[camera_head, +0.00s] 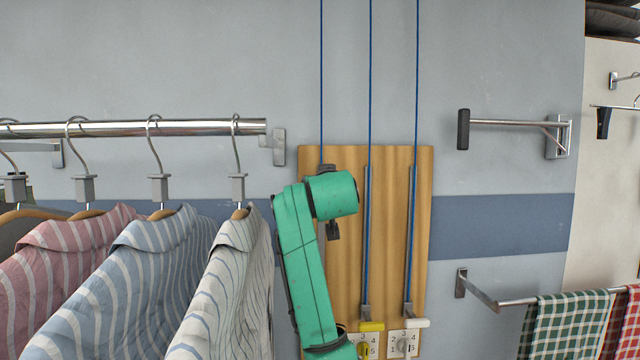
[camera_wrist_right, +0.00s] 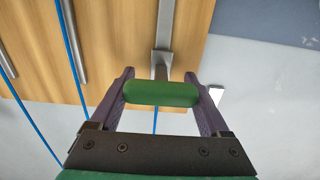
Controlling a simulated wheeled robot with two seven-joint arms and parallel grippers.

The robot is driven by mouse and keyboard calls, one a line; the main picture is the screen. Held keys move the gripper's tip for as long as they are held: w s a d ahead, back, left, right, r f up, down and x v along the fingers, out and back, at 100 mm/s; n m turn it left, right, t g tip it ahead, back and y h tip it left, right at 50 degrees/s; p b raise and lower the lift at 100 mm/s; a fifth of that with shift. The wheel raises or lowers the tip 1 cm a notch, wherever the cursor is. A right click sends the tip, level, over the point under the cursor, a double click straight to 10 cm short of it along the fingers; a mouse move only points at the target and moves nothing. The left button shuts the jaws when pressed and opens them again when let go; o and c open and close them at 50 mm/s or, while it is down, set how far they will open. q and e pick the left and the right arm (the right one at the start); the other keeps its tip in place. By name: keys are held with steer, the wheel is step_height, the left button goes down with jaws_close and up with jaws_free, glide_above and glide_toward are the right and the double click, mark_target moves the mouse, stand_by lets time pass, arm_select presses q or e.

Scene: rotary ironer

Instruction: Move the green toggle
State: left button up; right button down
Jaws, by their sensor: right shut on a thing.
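The green toggle (camera_wrist_right: 160,93) is a short rounded bar at the end of a grey metal track on a wooden board. In the right wrist view my right gripper (camera_wrist_right: 160,82) has its two purple-grey fingers closed on the toggle's ends. A blue cord runs past it beyond the board's edge. In the head view my green right arm covers the left track, and the toggle is hidden behind it. The wooden board (camera_head: 390,215) carries two more tracks, with a yellow toggle (camera_head: 371,326) and a white toggle (camera_head: 417,322) low down. My left gripper is not in view.
Striped shirts (camera_head: 150,280) hang from a chrome rail (camera_head: 180,128) at the left, close to my arm. A wall bracket (camera_head: 510,122) with a dark end juts out at the right. Below it, checked cloths (camera_head: 565,325) hang on a bar. Numbered dials (camera_head: 404,343) sit below the tracks.

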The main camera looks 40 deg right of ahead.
steer(key=shift+s+r, duration=0.1)
steer(key=shift+r, duration=0.25)
jaws_free()
steer(key=shift+a+f, duration=0.1)
steer(key=shift+f, duration=0.05)
steer(key=b+v, duration=0.6)
steer(key=v, duration=0.8)
steer(key=shift+s+a+b, duration=0.2)
steer(key=shift+b, duration=0.15)
